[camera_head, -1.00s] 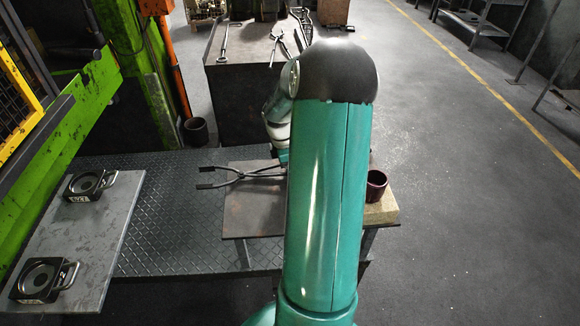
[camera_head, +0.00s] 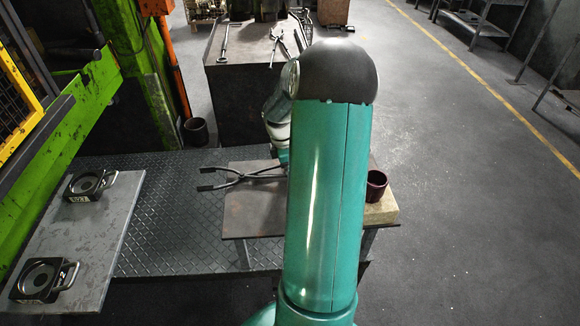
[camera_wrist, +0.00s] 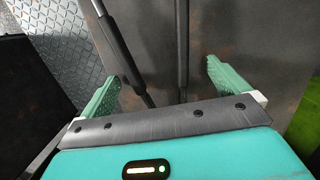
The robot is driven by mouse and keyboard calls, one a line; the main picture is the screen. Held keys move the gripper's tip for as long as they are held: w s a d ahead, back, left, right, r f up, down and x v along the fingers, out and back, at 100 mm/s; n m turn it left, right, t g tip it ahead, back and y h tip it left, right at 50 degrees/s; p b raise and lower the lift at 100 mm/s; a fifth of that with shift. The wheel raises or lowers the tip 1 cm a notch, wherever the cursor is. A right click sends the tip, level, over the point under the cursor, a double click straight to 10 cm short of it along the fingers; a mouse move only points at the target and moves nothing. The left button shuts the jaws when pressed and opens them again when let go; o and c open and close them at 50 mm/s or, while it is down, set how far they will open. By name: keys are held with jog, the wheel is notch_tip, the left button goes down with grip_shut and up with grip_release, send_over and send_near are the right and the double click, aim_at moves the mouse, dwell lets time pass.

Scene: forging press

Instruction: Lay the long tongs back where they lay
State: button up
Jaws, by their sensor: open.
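The long tongs (camera_head: 240,175) are dark metal and lie on a small brown-grey metal table (camera_head: 245,215). Their two black ends point left in the head view and reach past the table's left edge. Their right part is hidden behind my arm. In the wrist view two dark rods of the tongs (camera_wrist: 183,45) run between the green fingers of my gripper (camera_wrist: 161,74). My gripper is open, with its fingers spread to either side of the rods. In the head view my arm hides the gripper.
A grey plate (camera_head: 85,245) with two black handled dies is at left. A dark bench (camera_head: 250,75) behind holds other tools. Open floor lies to the right.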

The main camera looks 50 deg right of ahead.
notch_tip(320, 180, up, 14)
jog(key=w+a, duration=0.1)
jog(key=shift+w+a+f, duration=0.2)
jog(key=shift+w+a, duration=0.05)
jog(key=shift+w, duration=0.1)
dwell(0.4)
jog(key=a+r+m+t, duration=0.1)
jog(key=a+r, duration=0.2)
jog(key=a, duration=0.4)
jog(key=w+a+r+m+t+h, duration=0.1)
jog(key=a+r+m, duration=0.15)
jog(key=a, duration=0.55)
jog(key=a+r+t, duration=0.1)
jog(key=a+r, duration=0.2)
jog(key=a, duration=0.4)
jog(key=s+a+m+t+y, duration=0.1)
jog(key=s+a, duration=0.3)
jog(key=a, duration=0.4)
jog(key=s+a+r+m+t+y, duration=0.1)
jog(key=s+a+m+t, duration=0.2)
jog(key=a, duration=0.6)
jog(key=shift+s+r+m, duration=0.15)
jog(key=shift+s+m, duration=0.4)
jog(key=shift+s, duration=0.55)
